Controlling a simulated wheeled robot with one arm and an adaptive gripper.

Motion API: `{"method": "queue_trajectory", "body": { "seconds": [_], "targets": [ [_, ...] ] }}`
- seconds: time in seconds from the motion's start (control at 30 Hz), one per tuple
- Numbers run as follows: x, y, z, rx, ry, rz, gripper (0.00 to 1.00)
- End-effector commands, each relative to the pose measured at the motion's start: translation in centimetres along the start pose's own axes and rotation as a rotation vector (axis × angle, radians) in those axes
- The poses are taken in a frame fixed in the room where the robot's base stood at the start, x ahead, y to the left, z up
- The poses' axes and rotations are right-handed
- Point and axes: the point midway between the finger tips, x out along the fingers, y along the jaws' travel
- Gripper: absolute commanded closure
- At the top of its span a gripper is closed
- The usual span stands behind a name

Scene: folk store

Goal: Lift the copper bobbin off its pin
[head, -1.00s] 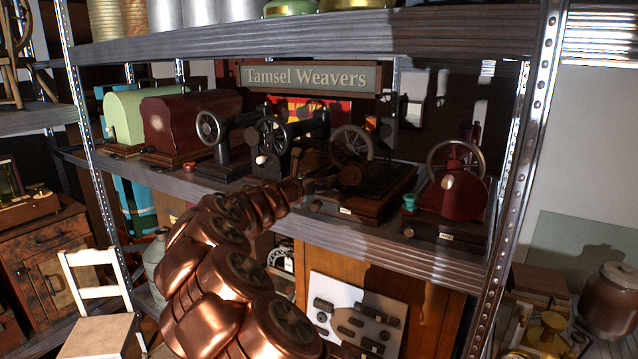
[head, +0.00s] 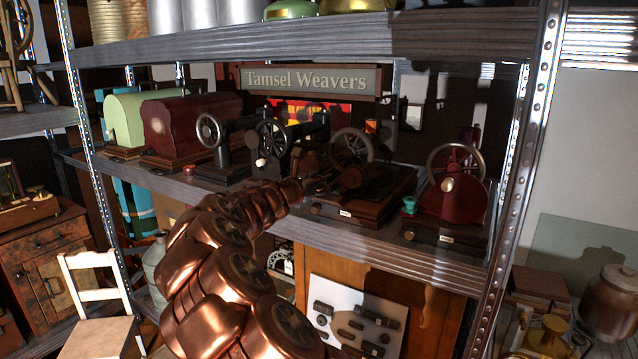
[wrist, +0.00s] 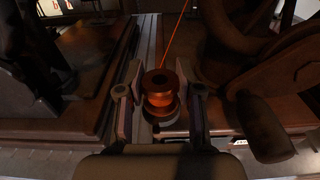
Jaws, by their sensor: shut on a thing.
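The copper bobbin (wrist: 159,98) is a small glowing orange-brown spool with a dark hole in its top, in the middle of the wrist view. A thin orange thread (wrist: 176,38) runs up from it. My gripper (wrist: 159,92) has one finger on each side of the bobbin and is shut on it. A dark round piece shows just below the bobbin; I cannot tell whether the pin is still inside. In the head view my gripper (head: 325,183) is at a dark sewing machine (head: 352,150) on the middle shelf, and the bobbin is too dark to pick out.
A red sewing machine (head: 456,190) with a teal spool (head: 409,205) stands to the right. Black machines (head: 232,150) and covered cases (head: 180,128) stand to the left. The upper shelf (head: 300,42) and a metal post (head: 515,180) bound the space.

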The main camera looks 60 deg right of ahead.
Motion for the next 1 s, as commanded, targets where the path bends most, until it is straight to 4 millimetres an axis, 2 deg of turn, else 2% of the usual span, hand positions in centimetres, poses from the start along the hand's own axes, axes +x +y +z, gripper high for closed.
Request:
{"method": "queue_trajectory", "body": {
  "seconds": [0.27,0.8,1.0],
  "targets": [
    [-0.1,0.0,3.0,0.006,0.0,0.0,0.97],
    [-10.6,2.5,3.2,0.003,0.0,0.006,0.97],
    [-13.6,3.1,3.3,0.002,0.001,0.003,0.97]
  ]
}}
